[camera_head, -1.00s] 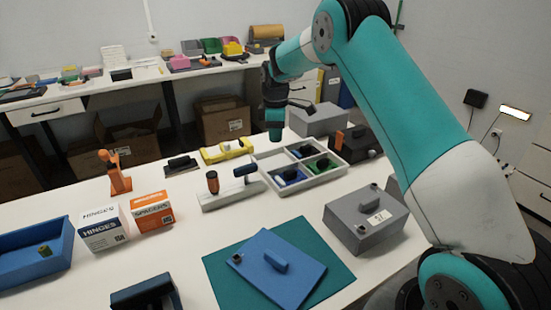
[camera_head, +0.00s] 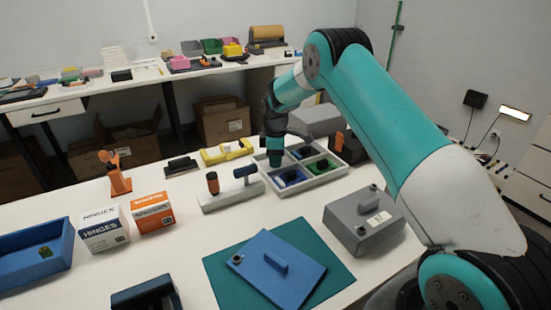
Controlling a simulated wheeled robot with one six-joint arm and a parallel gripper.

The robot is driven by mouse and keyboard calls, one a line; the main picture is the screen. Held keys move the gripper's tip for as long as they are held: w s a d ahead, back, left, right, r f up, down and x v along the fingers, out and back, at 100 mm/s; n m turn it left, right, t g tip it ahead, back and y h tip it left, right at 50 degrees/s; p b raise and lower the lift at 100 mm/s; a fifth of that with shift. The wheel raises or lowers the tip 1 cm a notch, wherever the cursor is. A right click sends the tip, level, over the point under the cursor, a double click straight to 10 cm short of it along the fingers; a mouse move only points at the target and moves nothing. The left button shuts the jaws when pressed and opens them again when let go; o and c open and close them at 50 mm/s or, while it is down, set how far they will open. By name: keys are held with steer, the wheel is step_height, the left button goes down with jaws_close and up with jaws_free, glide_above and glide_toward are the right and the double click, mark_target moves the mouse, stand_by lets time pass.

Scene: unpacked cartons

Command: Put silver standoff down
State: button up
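My gripper (camera_head: 277,160) is at the end of the teal arm, low over the back left compartment of the light grey divided tray (camera_head: 314,181). Its fingers are too small and dark to make out, so I cannot tell whether it is open or shut. I cannot make out a silver standoff at the gripper; if one is there, it is hidden. The tray has blue and green inserts in some of its compartments.
A grey box (camera_head: 365,236) with a label and a blue board (camera_head: 290,285) on a teal mat (camera_head: 225,273) lie in front. A grey stand (camera_head: 220,201) with upright tools is left of the tray. Hinges (camera_head: 104,236) and spacers (camera_head: 152,219) boxes stand further left. White table is clear between.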

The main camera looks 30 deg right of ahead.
steer(key=o, duration=0.3)
step_height(320, 180, up, 12)
steer(key=s+a+r, duration=0.4)
steer(key=a+r, duration=0.1)
steer(key=a, duration=0.1)
steer(key=s+a+r+m+y, duration=0.1)
steer(key=s+a+r, duration=0.1)
steer(key=s+a, duration=0.25)
steer(key=s+a+r+m, duration=0.1)
steer(key=s+a+r, duration=0.2)
steer(key=s, duration=0.3)
steer(key=s+a+m+y, duration=0.1)
steer(key=s+a, duration=0.1)
steer(key=s, duration=0.6)
steer(key=s+a+m+y, duration=0.1)
steer(key=s+a, duration=0.2)
steer(key=s, duration=0.6)
steer(key=s+a+m+y, duration=0.1)
steer(key=s+a, duration=0.1)
steer(key=s, duration=0.7)
steer(key=shift+a+r, duration=0.1)
steer(key=shift+a, duration=0.2)
